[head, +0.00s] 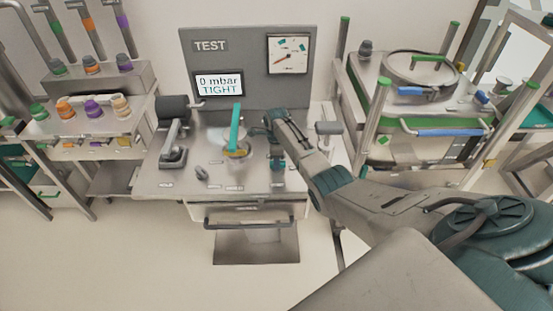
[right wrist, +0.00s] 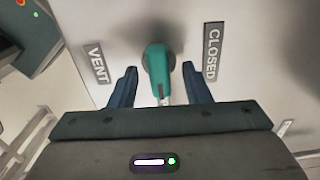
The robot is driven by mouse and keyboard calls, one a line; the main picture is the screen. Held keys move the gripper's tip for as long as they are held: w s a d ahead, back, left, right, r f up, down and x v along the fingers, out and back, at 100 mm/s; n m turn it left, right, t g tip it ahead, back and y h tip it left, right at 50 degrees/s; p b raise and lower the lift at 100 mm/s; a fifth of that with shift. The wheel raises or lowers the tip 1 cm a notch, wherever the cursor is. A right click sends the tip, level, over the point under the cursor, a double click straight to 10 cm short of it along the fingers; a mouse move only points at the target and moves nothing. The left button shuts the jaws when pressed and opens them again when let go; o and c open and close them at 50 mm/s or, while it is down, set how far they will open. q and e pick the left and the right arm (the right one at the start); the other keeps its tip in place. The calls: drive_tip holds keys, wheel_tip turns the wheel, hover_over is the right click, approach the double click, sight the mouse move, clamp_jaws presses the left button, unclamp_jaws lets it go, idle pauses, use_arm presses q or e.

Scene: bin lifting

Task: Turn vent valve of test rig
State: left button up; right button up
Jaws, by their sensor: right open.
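The vent valve has a teal handle (right wrist: 158,72), seen in the right wrist view between the labels VENT (right wrist: 97,64) and CLOSED (right wrist: 212,52). The handle points down the picture, toward my gripper's palm. My right gripper (right wrist: 160,78) is open, with one dark blue finger on each side of the handle and a visible gap on both sides. In the head view my right gripper (head: 277,147) is over the right part of the test rig (head: 208,178) and partly hides the valve. My left gripper is not in view.
The rig's back panel carries a display (head: 219,85) reading 0 mbar TIGHT and a dial gauge (head: 289,54). A teal upright lever (head: 235,127) stands left of my gripper. A grey clamp (head: 174,140) is further left. Carts stand on both sides.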

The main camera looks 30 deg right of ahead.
wheel_tip(320, 180, up, 11)
drive_tip(key=b, duration=0.3)
idle(0.4)
drive_tip(key=shift+f, duration=0.1)
